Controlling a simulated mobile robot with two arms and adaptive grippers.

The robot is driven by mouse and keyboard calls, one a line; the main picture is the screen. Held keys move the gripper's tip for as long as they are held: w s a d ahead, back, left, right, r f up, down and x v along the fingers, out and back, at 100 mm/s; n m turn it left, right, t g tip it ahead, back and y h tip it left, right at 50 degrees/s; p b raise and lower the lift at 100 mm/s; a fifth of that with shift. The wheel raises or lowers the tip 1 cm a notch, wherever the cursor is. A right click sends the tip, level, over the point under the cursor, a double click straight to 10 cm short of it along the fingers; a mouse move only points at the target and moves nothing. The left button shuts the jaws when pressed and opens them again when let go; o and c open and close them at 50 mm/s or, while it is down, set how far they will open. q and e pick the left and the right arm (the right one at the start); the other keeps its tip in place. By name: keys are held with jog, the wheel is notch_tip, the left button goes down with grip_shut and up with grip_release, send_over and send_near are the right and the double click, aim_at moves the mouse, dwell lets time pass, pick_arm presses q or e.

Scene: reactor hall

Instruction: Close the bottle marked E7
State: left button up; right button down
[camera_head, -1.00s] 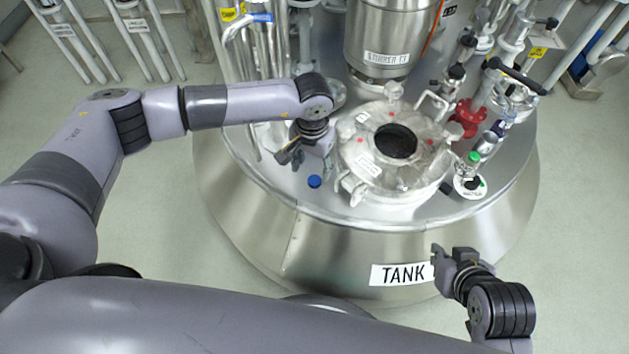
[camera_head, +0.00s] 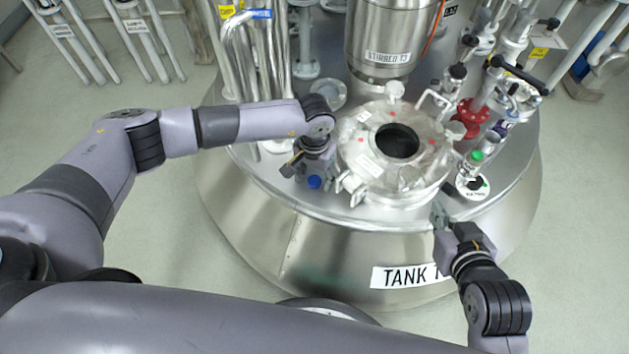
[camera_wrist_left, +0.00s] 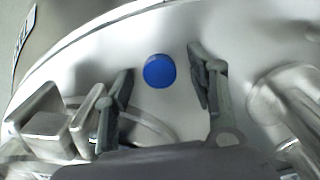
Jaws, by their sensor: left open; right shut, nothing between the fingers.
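A round blue cap (camera_head: 314,182) lies on the steel tank lid, left of the hatch. It also shows in the left wrist view (camera_wrist_left: 159,71), between and slightly beyond the fingertips. My left gripper (camera_head: 306,174) is open, close above the cap, with a finger on either side and nothing held. My right gripper (camera_head: 438,214) is shut and empty at the lid's front right edge. A small white labelled item with a dark top (camera_head: 473,186) stands near it. Its label is too small to read, and I cannot tell which thing is marked E7.
The open hatch (camera_head: 398,141) stands between the grippers, with clamps around its rim. Behind it is the stirrer housing (camera_head: 388,40). Steel pipes (camera_head: 262,75) rise at the left. A red flange (camera_head: 471,118), a green-topped fitting (camera_head: 477,157) and valves crowd the right.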

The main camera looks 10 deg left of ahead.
pick_arm(q)
jog(key=shift+c, duration=0.3)
jog(key=c, duration=0.7)
